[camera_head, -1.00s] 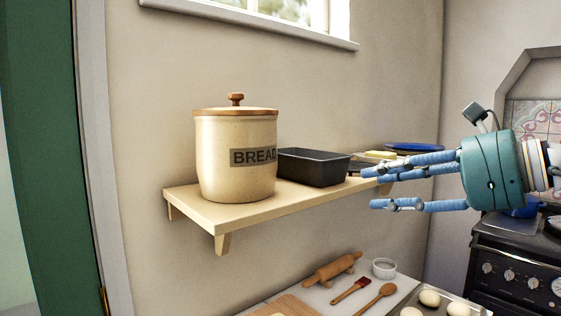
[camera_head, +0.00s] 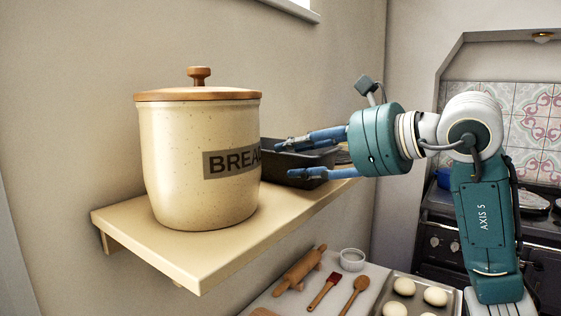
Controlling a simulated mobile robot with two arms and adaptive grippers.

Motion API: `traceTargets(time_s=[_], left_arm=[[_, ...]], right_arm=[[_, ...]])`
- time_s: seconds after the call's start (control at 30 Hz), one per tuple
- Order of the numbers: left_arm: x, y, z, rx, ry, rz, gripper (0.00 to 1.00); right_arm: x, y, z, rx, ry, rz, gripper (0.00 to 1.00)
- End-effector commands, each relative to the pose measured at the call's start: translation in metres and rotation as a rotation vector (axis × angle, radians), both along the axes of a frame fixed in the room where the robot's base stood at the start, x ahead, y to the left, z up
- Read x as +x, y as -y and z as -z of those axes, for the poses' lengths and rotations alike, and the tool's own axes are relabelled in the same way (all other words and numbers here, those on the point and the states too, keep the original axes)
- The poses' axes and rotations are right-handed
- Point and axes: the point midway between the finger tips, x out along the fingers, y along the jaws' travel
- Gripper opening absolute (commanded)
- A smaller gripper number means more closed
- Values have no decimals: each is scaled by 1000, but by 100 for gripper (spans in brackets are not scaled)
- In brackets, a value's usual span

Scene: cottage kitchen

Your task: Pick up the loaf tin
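The loaf tin (camera_head: 312,156) is dark grey and rectangular. It stands upright on the wooden wall shelf (camera_head: 275,226), partly hidden behind the bread crock and my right gripper. My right gripper (camera_head: 283,160) comes in from the right with its blue fingers spread apart. One finger side reaches over the tin's top and the other is in front of the near wall. I cannot tell whether the fingers touch the tin. My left gripper is not in view.
A large cream bread crock (camera_head: 170,165) with a wooden lid stands left of the tin, close by. Below are a rolling pin (camera_head: 299,269), a red brush (camera_head: 322,291), a wooden spoon (camera_head: 355,293), a white ramekin (camera_head: 352,259) and a tray of dough balls (camera_head: 453,308). A stove stands at the right.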

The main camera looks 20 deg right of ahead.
Motion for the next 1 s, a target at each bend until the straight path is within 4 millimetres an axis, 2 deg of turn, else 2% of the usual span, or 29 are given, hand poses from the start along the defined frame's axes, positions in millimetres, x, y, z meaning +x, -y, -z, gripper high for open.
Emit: traceTargets(time_s=[0.17, 0.33, 0.5, 0.77, 0.93, 1.0], left_arm=[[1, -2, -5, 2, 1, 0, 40], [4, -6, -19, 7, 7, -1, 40], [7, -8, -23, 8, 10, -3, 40], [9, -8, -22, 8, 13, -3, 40], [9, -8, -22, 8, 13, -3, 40], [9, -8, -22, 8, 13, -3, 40]], right_arm=[[12, -6, 3, 2, -3, -2, 36], [33, -18, 9, 3, -5, -5, 36], [50, -25, 16, 1, -2, -3, 36], [52, -25, 18, 0, 0, -1, 36], [52, -25, 18, 0, 0, -1, 2], [52, -25, 17, 0, 0, -1, 0]])
